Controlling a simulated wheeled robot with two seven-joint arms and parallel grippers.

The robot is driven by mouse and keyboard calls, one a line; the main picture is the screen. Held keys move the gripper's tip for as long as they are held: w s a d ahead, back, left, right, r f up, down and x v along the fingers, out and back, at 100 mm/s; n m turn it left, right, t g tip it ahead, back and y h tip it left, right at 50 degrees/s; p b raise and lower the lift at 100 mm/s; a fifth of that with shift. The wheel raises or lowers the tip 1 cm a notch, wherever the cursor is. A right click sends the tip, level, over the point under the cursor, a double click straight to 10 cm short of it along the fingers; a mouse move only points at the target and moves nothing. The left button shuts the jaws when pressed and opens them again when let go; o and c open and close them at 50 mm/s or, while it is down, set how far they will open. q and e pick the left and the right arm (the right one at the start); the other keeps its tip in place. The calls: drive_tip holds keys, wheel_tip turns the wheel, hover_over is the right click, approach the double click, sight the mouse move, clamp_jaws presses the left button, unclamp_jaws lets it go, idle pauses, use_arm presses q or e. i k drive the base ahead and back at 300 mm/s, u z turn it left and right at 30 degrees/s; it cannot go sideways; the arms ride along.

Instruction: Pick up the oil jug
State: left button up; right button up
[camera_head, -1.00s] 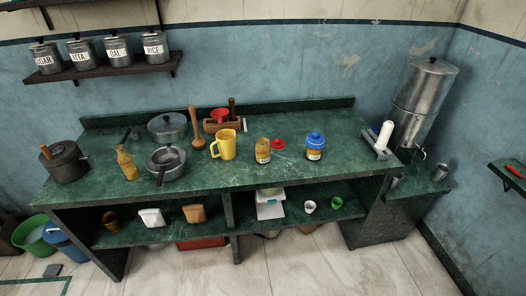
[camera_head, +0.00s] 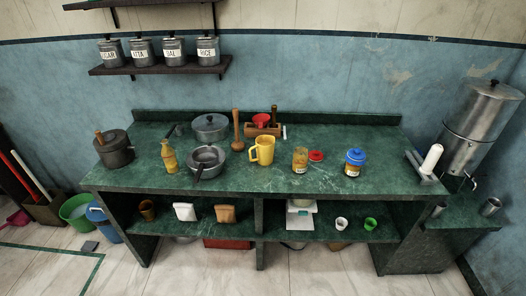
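A yellow jug with a handle (camera_head: 264,151) stands upright near the middle of the green counter (camera_head: 330,178). A slim yellow bottle with a narrow neck (camera_head: 169,157) stands upright further left on the same counter. I cannot tell for certain which of the two is the oil jug. Both stand free, with nothing holding them. Neither of my grippers shows in the head view.
A grey pan (camera_head: 206,160) sits between the bottle and the jug. An open jar (camera_head: 300,160) and a blue-lidded jar (camera_head: 354,162) stand right of the jug. The front counter strip is clear.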

sight(265, 144)
drive_tip(key=u, duration=1.6)
drive_tip(key=i, duration=1.2)
drive_tip(key=z, duration=1.8)
